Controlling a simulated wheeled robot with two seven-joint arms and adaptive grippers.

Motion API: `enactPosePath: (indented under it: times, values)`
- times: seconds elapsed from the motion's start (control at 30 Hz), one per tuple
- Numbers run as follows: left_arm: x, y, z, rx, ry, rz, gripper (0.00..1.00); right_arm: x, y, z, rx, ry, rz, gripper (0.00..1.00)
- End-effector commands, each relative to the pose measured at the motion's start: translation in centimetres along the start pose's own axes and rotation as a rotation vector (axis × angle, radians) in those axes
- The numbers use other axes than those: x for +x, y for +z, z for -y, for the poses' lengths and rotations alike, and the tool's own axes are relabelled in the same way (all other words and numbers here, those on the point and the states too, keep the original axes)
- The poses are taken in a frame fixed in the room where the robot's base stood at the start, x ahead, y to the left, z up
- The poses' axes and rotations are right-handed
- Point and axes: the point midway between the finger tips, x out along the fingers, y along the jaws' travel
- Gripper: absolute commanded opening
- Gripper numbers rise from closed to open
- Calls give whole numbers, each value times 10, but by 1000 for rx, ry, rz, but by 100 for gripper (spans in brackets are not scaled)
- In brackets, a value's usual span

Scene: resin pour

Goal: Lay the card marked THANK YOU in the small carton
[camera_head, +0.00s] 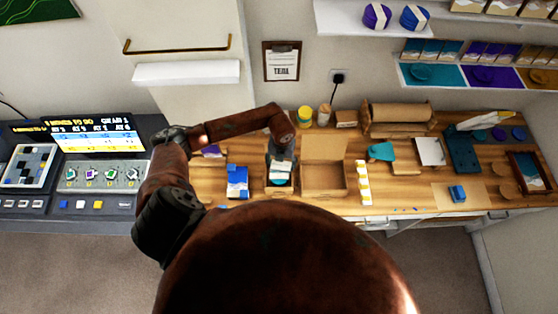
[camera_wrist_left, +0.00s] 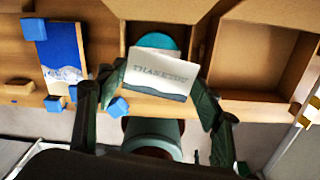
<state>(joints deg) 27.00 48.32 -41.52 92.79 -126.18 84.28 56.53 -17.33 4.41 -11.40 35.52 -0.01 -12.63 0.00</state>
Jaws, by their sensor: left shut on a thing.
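The white card (camera_wrist_left: 158,70) marked THANK YOU, with a dark wavy band along one edge, is held between the fingers of my left gripper (camera_wrist_left: 158,84). In the head view the card (camera_head: 283,169) shows just below the left gripper (camera_head: 283,156). The small carton (camera_head: 278,190) lies under the card, with a teal round thing (camera_wrist_left: 157,41) inside it. The card is over the carton's opening and hides part of it; its exact height above the carton is hard to tell. My right gripper is not in view.
A larger open, empty carton (camera_head: 325,180) stands directly right of the small one. A blue-and-white packet (camera_head: 237,181) lies to the left, with small blue blocks (camera_wrist_left: 118,106) near it. A striped yellow-white strip (camera_head: 363,183) lies right of the larger carton.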

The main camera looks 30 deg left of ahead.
Motion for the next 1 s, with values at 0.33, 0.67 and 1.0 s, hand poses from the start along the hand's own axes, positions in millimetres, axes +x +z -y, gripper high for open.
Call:
enactPosePath:
  times: [0.33,0.67,1.0]
  values:
    - [11,-4,-7,-199,0,-3,54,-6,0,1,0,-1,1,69]
    - [40,-4,-7,-197,1,-4,54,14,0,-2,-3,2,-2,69]
    - [76,-3,-6,-195,1,-3,54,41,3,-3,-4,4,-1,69]
